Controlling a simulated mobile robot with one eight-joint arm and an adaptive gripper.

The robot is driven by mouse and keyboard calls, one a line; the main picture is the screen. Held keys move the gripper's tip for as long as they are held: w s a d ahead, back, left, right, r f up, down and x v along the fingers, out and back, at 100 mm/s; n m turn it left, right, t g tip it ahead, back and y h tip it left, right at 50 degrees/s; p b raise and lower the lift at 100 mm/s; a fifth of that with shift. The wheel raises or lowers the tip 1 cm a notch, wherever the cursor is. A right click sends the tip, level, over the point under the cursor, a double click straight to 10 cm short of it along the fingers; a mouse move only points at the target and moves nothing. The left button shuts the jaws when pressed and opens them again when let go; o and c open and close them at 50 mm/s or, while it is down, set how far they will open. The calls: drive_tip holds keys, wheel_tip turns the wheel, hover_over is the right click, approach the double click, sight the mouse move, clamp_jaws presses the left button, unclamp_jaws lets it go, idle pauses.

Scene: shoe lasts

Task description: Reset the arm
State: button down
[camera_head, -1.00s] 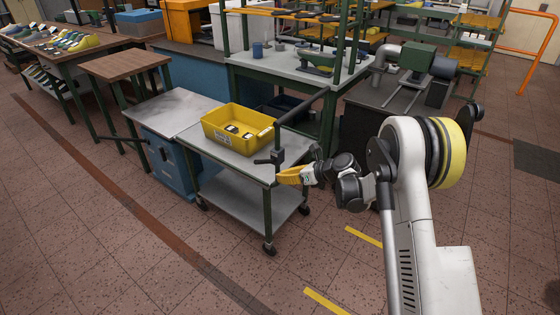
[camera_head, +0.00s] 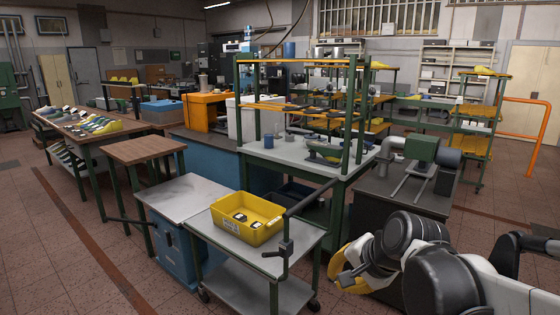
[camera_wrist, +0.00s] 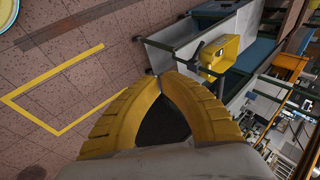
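My gripper (camera_wrist: 161,80) has two ribbed yellow fingers. In the wrist view their tips meet, and no object shows between them; the dark area behind the tips looks like part of the gripper. In the head view my gripper (camera_head: 338,268) is at the lower right, to the right of the grey cart and partly hidden by my own dark wrist joints. My arm is folded low at the bottom right corner. The gripper appears apart from the cart.
A yellow bin (camera_head: 246,232) with small dark-and-white items stands on the grey cart (camera_head: 300,238), which has an upright handle. A workbench with shelves (camera_head: 285,153) and a grey-green machine (camera_head: 421,149) stand behind. Open tiled floor (camera_wrist: 55,110) shows in the wrist view.

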drive_tip(key=s+d+f+n+h, duration=0.1)
drive_tip(key=s+d+n, duration=0.2)
drive_tip(key=s, duration=0.4)
drive_tip(key=s+d+f+n+h, duration=0.1)
drive_tip(key=s+d+n+h, duration=0.1)
drive_tip(key=s+n, duration=0.4)
drive_tip(key=shift+s+d+t, duration=0.3)
drive_tip(key=shift+s+d, duration=0.2)
drive_tip(key=shift+s, duration=0.7)
